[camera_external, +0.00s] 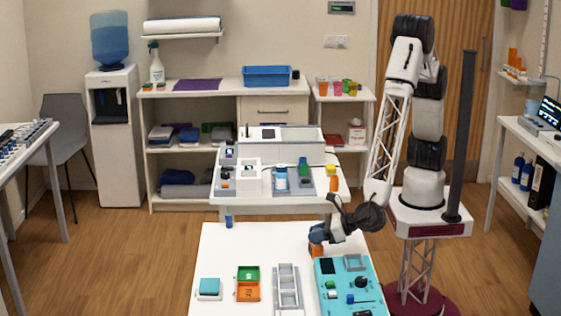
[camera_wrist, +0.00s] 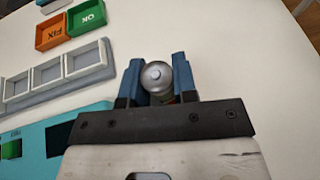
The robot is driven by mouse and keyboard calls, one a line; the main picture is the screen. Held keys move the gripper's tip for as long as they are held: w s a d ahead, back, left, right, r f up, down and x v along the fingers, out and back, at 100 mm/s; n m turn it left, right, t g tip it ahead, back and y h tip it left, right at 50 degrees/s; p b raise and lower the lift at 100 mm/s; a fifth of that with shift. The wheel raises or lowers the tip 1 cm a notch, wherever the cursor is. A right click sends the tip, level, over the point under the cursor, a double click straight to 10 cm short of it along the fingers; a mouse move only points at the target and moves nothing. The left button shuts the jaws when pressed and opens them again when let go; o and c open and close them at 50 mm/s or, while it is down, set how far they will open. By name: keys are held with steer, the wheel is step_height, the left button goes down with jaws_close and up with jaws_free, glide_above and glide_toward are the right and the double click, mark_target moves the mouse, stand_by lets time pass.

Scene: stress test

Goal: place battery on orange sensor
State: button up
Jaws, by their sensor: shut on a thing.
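My gripper (camera_external: 317,235) is at the back right of the white front table, just above the teal panel. In the wrist view its two blue fingers (camera_wrist: 157,82) are shut on the battery (camera_wrist: 156,76), whose round silver end faces the camera. An orange block (camera_external: 316,250) shows directly below the fingers in the external view; it may be the orange sensor. I cannot tell whether the battery touches it. The battery's body is mostly hidden by the fingers.
The teal panel (camera_external: 345,291) with knobs stands at front right. A grey three-slot rack (camera_external: 286,287), a green and orange tray marked OK and FIX (camera_external: 248,283) and a teal-topped block (camera_external: 208,288) are to its left.

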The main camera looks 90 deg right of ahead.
steer(key=shift+f, duration=0.1)
steer(key=o, duration=0.9)
steer(key=v, duration=1.2)
steer(key=shift+w, duration=0.1)
stand_by(0.5)
